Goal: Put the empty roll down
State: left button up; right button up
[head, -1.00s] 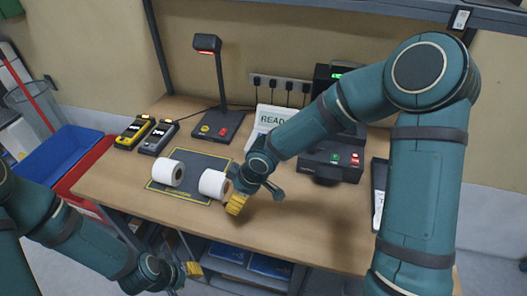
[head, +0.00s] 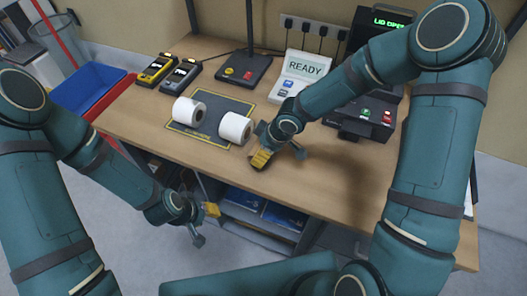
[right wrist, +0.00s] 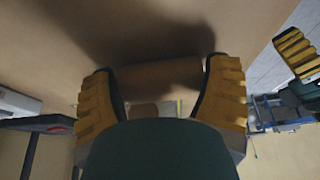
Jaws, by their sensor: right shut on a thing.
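The empty roll (right wrist: 160,76) is a plain brown cardboard tube, seen between the two yellow-padded fingers in the right wrist view. My right gripper (head: 281,156) is shut on it, low over the front part of the table (head: 330,190); I cannot tell whether the tube touches the wood. In the head view the tube is hidden by the gripper. Two white paper rolls, a left one (head: 183,113) and a right one (head: 231,131), lie on a dark yellow-edged mat (head: 208,110), just left of the right gripper. My left gripper (head: 206,224) is open and empty before the table's front edge.
Two handheld devices, yellow (head: 157,67) and grey (head: 181,75), lie at the back left. A black stand base (head: 241,70), a READY display (head: 305,70) and a dark machine (head: 362,115) stand behind. Bare wood lies right of the right gripper.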

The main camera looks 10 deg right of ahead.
jog(key=shift+f, duration=0.3)
jog(key=shift+c, duration=0.3)
jog(key=shift+r, duration=0.1)
jog(key=shift+c, duration=0.5)
jog(key=o, duration=0.8)
jog(key=shift+o, duration=0.2)
jog(key=p+v, duration=0.5)
jog(key=v, duration=0.7)
